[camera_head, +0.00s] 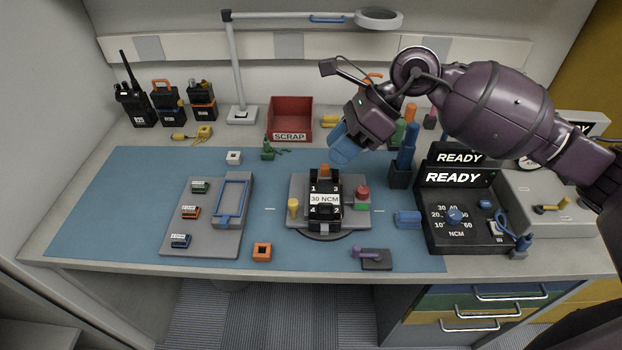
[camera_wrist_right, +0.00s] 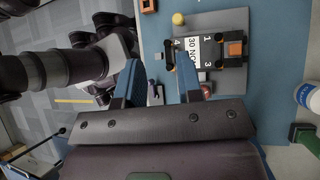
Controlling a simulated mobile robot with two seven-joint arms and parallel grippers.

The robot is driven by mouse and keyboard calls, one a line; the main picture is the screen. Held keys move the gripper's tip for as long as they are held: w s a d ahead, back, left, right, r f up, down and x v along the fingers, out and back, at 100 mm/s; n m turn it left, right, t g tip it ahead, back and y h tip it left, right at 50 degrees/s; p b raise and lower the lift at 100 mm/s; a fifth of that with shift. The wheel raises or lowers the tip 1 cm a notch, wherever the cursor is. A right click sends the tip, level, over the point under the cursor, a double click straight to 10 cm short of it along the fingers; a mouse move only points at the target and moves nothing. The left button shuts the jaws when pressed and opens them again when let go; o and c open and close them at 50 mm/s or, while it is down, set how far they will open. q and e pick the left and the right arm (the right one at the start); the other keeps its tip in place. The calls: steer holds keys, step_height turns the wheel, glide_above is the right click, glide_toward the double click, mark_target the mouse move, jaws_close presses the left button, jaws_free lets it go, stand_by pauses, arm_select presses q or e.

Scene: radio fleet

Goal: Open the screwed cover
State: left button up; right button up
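A black radio unit (camera_head: 325,198) with a "30 NCM" label and corner numbers lies on a grey fixture (camera_head: 299,186) mid-mat. It also shows in the right wrist view (camera_wrist_right: 194,52). Screw heads are too small to make out. My right gripper (camera_head: 343,150) hangs above and behind the unit, its blue fingers apart from it. In the wrist view its two fingers (camera_wrist_right: 157,80) stand apart with nothing between them. A blue driver-like tool (camera_head: 407,148) stands upright in a dark holder to the right. My left gripper is not seen.
A torque station (camera_head: 456,215) with "READY" displays stands right. A grey tray (camera_head: 203,240) with small labelled parts lies left. A red SCRAP bin (camera_head: 291,113), a lamp (camera_head: 234,70) and radios (camera_head: 137,105) stand at the back. The blue mat (camera_head: 120,200) is clear at left.

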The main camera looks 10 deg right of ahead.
mark_target(334, 211)
steer(key=f+h, duration=0.1)
steer(key=f, duration=0.3)
steer(key=f+n+h, duration=0.1)
steer(key=f, duration=0.3)
steer(key=s+f+h, duration=0.1)
steer(key=f, duration=0.3)
steer(key=shift+a+f+n+g+h, duration=0.25)
steer(key=shift+a+n+g+h, duration=0.05)
steer(key=shift+n+g, duration=0.1)
steer(key=shift+c, duration=0.4)
jaws_close()
